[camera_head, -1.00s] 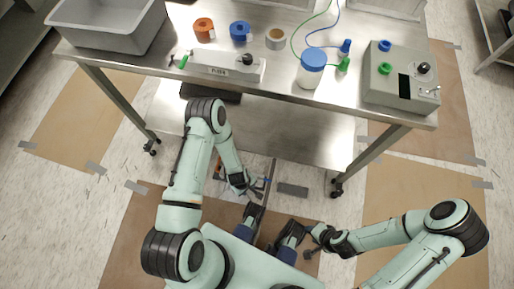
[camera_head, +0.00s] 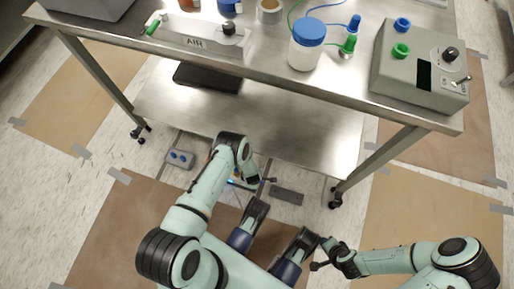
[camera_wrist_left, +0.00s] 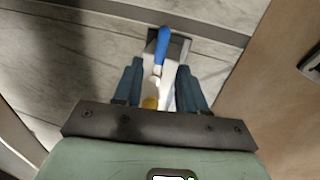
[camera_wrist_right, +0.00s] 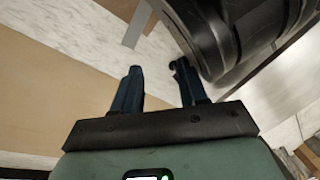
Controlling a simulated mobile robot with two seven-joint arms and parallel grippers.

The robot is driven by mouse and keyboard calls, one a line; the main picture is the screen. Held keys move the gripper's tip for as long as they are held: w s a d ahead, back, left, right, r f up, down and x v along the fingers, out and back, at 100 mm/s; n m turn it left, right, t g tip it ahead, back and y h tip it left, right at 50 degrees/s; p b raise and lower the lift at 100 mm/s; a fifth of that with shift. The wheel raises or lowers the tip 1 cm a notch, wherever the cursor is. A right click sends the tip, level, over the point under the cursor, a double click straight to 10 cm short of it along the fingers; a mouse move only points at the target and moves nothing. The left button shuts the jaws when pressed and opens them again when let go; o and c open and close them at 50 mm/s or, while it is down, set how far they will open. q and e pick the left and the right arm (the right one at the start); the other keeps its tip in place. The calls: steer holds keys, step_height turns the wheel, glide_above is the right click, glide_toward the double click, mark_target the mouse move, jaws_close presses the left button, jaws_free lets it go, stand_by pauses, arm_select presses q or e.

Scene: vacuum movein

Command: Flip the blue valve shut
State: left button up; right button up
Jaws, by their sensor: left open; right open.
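The blue valve handle (camera_wrist_left: 163,46) shows in the left wrist view, lying lengthwise just past and between my left fingertips. Below it are a white part and a yellow part (camera_wrist_left: 151,102), lying between the fingers. My left gripper (camera_wrist_left: 159,66) is open and its fingers are apart on both sides of the valve; I see no clear contact. In the head view a small bit of blue (camera_head: 240,185) shows low by the floor beside my left wrist, mostly hidden by the arm. My right gripper (camera_wrist_right: 155,70) is open and empty, away from the valve.
A steel table (camera_head: 120,35) with a lower shelf (camera_head: 300,125) stands ahead. It holds an AIR bar (camera_head: 195,42), a blue-lidded jar (camera_head: 307,45) and a grey control box (camera_head: 425,65). A grey box with blue knobs (camera_head: 180,158) lies on the floor at left.

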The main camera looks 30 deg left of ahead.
arm_select(q)
steer(key=shift+w+f+b, duration=0.2)
steer(key=shift+f+b, duration=0.1)
steer(key=shift+f, duration=0.55)
steer(key=shift+w+f+b, duration=0.15)
steer(key=shift+f+b, duration=0.15)
steer(key=shift+f, duration=0.5)
arm_select(e)
steer(key=shift+g, duration=0.6)
steer(key=shift+s+d+f, duration=0.15)
steer(key=shift+s+f, duration=0.5)
steer(key=shift+s, duration=0.25)
steer(key=shift+s+d+f, duration=0.1)
steer(key=shift+s+f, duration=0.55)
steer(key=shift+s, duration=0.2)
arm_select(q)
jaws_close()
